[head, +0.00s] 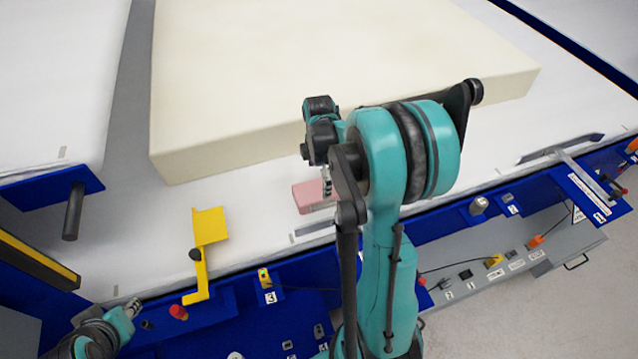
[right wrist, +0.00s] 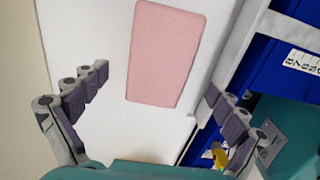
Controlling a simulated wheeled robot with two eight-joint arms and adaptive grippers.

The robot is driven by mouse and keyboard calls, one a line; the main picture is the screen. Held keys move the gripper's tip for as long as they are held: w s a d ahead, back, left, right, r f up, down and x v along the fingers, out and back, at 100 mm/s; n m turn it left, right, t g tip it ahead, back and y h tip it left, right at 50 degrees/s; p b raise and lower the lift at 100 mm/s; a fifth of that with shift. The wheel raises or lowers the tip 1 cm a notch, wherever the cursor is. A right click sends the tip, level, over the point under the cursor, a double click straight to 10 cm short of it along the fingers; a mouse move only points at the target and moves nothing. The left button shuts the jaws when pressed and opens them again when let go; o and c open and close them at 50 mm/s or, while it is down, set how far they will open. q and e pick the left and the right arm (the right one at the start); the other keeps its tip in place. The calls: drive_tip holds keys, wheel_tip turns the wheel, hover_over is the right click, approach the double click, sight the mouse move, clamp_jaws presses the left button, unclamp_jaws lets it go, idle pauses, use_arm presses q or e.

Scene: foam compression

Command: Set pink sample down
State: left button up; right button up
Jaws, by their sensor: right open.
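The pink sample (head: 309,197) is a flat rectangular block lying on the white surface, in front of the cream foam block. In the right wrist view the pink sample (right wrist: 167,50) lies flat between and beyond the spread fingers, with white surface showing on both sides. My right gripper (head: 328,186) is above the sample's right end, which it partly hides in the head view. The fingers of my right gripper (right wrist: 157,82) are open, apart from the sample and empty. My left gripper (head: 132,307) is low at the left, away from the sample; its jaw state is unclear.
The large cream foam block (head: 300,80) fills the back of the white surface (head: 255,200). A yellow bracket (head: 210,228) stands left of the sample by the front edge. A blue front rail (head: 325,268) carries knobs and labels. A grey panel (head: 480,268) is at right.

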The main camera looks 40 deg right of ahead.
sight(318, 189)
wheel_tip(318, 189, up, 7)
drive_tip(key=p, duration=0.2)
drive_tip(key=s+a+r+m+t, duration=0.3)
drive_tip(key=s+a+m, duration=0.2)
drive_tip(key=a+m, duration=0.2)
drive_tip(key=s+a+r+m+t, duration=0.3)
drive_tip(key=a+m, duration=0.4)
drive_tip(key=a, duration=0.5)
drive_tip(key=shift+s+r+t, duration=0.35)
drive_tip(key=shift+s+t, duration=0.25)
drive_tip(key=shift+s, duration=0.55)
